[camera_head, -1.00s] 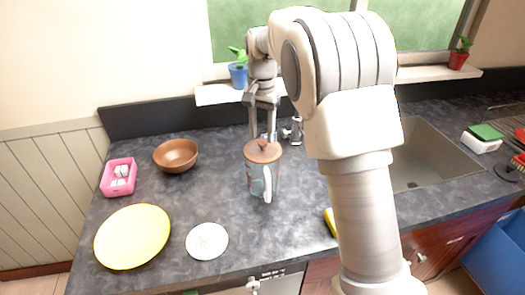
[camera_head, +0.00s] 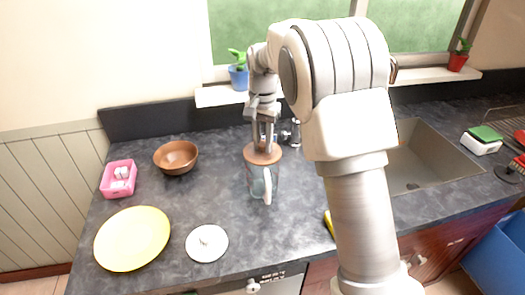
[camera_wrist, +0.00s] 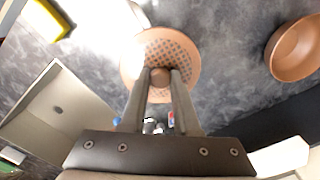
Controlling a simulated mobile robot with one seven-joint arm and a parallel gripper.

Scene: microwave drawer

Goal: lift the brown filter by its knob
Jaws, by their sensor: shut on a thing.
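The brown filter (camera_head: 262,156) is a round disc that sits on top of a clear glass jug (camera_head: 258,184) on the counter. In the wrist view the filter (camera_wrist: 188,52) shows a dotted, perforated middle and a brown knob (camera_wrist: 160,78) at its centre. My gripper (camera_head: 262,146) points down at the filter from above. Its two fingers, also in the wrist view (camera_wrist: 160,75), are closed in on both sides of the knob. The jug's handle faces the front. Whether the filter touches the jug's rim is hard to tell.
A brown bowl (camera_head: 176,157), a pink box (camera_head: 118,178), a yellow plate (camera_head: 132,238) and a white lid (camera_head: 207,243) lie to the left. A tap (camera_head: 295,132) stands close behind the jug. The sink (camera_head: 430,155) is at the right.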

